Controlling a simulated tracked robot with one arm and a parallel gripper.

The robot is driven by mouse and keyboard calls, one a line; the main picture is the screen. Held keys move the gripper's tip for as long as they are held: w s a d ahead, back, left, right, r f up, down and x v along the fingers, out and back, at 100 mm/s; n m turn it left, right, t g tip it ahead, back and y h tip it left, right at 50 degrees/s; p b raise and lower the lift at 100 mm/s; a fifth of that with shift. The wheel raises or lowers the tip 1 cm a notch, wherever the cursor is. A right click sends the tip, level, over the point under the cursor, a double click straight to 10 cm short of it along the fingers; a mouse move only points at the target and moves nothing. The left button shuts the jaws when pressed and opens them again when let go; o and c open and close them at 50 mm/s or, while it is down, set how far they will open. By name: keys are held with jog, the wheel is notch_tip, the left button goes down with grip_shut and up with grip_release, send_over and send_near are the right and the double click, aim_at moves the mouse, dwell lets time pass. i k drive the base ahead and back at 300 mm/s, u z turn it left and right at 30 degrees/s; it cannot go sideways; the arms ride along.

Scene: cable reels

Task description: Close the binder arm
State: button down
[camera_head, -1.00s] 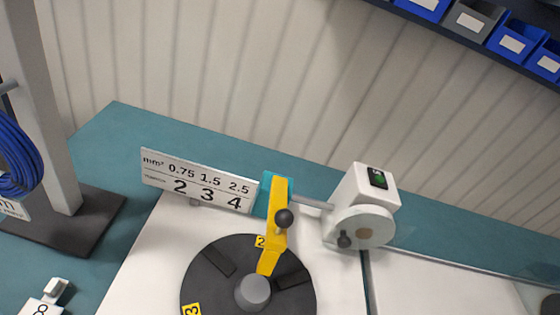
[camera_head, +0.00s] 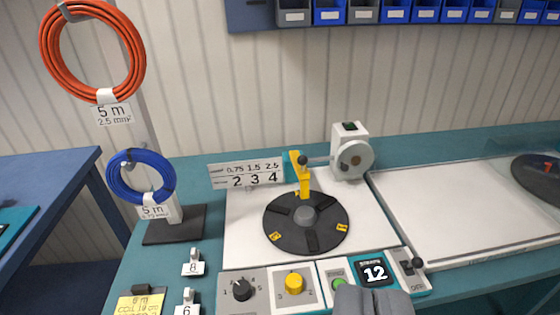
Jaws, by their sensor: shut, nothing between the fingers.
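The binder arm (camera_head: 302,174) appears to be the yellow lever with a black knob near its top, at the back of the white bench unit. My gripper (camera_head: 374,303) shows at the bottom edge, grey fingers together and empty. It is well in front of the arm, near the control panel, and cut off by the frame.
A size plate (camera_head: 247,175) stands left of the arm and a white counter unit (camera_head: 350,152) right of it. Coils hang on a stand at left.

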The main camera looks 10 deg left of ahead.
aim_at(299, 162)
jog(key=u, duration=0.6)
jog(key=i, duration=1.15)
jog(key=z, duration=0.6)
